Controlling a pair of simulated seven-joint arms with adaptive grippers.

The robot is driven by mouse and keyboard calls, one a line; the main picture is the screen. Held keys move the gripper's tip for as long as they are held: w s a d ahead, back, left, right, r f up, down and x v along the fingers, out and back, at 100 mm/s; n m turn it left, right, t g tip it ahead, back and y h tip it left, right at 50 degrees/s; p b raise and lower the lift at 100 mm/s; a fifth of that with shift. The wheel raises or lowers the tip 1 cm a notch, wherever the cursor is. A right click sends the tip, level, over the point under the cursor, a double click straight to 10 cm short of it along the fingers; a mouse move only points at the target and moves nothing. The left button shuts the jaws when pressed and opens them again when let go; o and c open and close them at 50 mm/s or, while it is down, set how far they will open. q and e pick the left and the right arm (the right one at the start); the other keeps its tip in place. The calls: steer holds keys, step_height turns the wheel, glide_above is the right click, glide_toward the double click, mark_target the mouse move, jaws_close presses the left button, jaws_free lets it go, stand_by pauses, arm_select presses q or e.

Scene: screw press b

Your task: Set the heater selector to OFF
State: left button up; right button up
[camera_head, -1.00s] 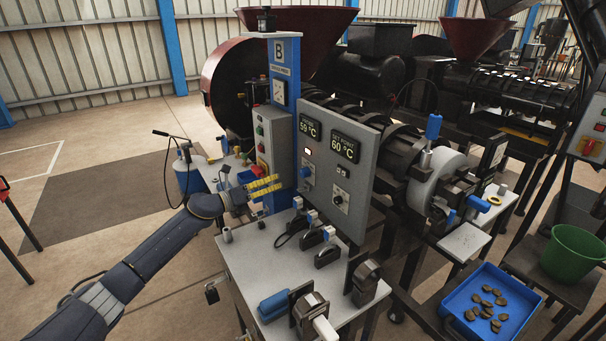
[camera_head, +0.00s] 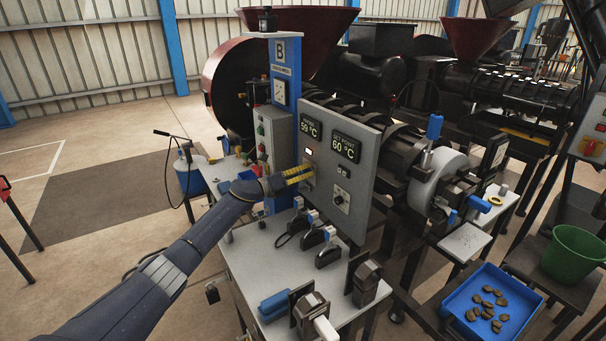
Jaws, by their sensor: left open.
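The grey control panel (camera_head: 365,190) stands on the press, with a 59 °C display (camera_head: 311,127) and a SET POINT 60 °C display (camera_head: 345,147). A lit lamp (camera_head: 308,151) is below the first display. A dark rotary knob on a pale plate (camera_head: 341,199) sits at the panel's lower right. I cannot read which selector is the heater's. My left gripper (camera_head: 299,174), with yellow fingers, is open at the panel's left side. It covers the spot of the blue knob there; contact cannot be told. My right gripper is not in view.
Below the panel, a grey table (camera_head: 250,262) carries several black lever parts and a blue block (camera_head: 273,305). A grey box with buttons (camera_head: 273,140) and a blue column (camera_head: 284,75) stand left of the panel. A blue tray (camera_head: 455,315) and green bucket (camera_head: 575,252) are right.

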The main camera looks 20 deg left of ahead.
arm_select(q)
steer(key=shift+c, duration=0.2)
jaws_close()
stand_by(0.3)
